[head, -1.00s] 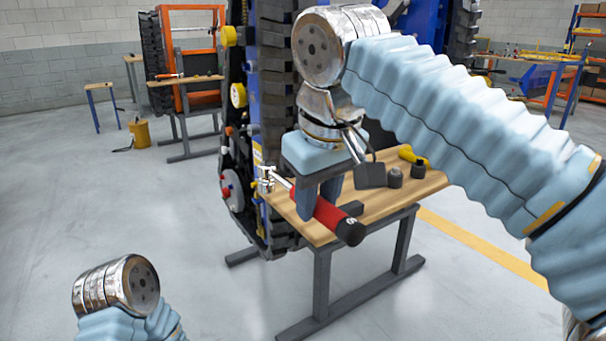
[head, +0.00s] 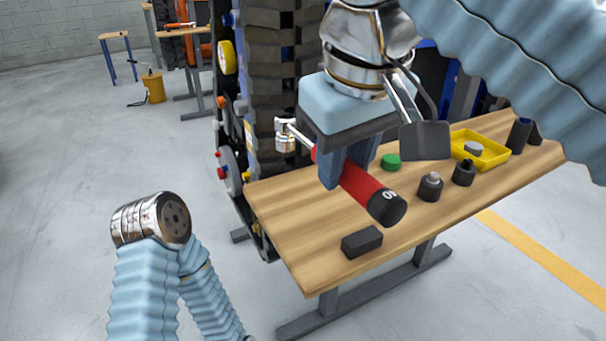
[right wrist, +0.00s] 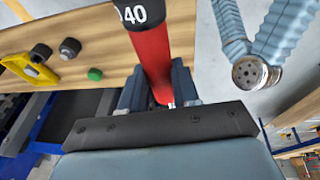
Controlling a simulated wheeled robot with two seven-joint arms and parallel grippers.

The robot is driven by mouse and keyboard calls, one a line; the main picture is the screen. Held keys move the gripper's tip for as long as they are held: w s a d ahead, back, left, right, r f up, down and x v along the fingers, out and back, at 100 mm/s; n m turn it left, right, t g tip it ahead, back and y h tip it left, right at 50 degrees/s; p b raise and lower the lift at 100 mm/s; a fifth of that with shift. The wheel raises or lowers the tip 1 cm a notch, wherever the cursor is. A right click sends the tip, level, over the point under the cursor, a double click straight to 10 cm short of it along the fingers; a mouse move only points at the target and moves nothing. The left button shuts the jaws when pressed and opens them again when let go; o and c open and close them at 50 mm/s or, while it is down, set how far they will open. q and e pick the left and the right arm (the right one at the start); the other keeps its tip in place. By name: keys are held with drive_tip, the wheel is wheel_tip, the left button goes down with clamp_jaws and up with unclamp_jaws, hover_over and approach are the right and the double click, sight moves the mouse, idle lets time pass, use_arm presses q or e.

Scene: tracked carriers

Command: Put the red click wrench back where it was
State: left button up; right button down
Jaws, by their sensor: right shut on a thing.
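The red click wrench (head: 366,190) has a red handle with a black end cap and a metal head with a socket at its far left end. My right gripper (head: 345,172) is shut around the red handle and holds it above the wooden bench (head: 290,225). The wrench also shows between the fingers in the right wrist view (right wrist: 150,55), with white digits on its black end. Whether the wrench touches the bench is hard to tell. My left arm is at the lower left in the head view, but its gripper is not in view.
On the bench lie a black block (head: 362,242), a green cap (head: 391,162), dark sockets (head: 430,187) and a yellow tray (head: 496,153). The tracked carrier (head: 275,80) stands close behind the bench. The bench's front left is bare.

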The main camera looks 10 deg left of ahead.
sight(352, 185)
drive_tip(key=shift+t, duration=0.3)
drive_tip(key=s, duration=0.3)
drive_tip(key=s+r, duration=0.1)
drive_tip(key=s, duration=0.1)
drive_tip(key=shift+d, duration=0.25)
drive_tip(key=shift+s+d+f, duration=0.1)
drive_tip(key=shift+s+f, duration=0.05)
drive_tip(key=shift+w+f+b, duration=1.1)
drive_tip(key=shift+w+f, duration=5.2)
drive_tip(key=shift+w, duration=0.25)
drive_tip(key=c, duration=1.3)
unclamp_jaws()
drive_tip(key=shift+f, duration=0.2)
drive_tip(key=o, duration=0.5)
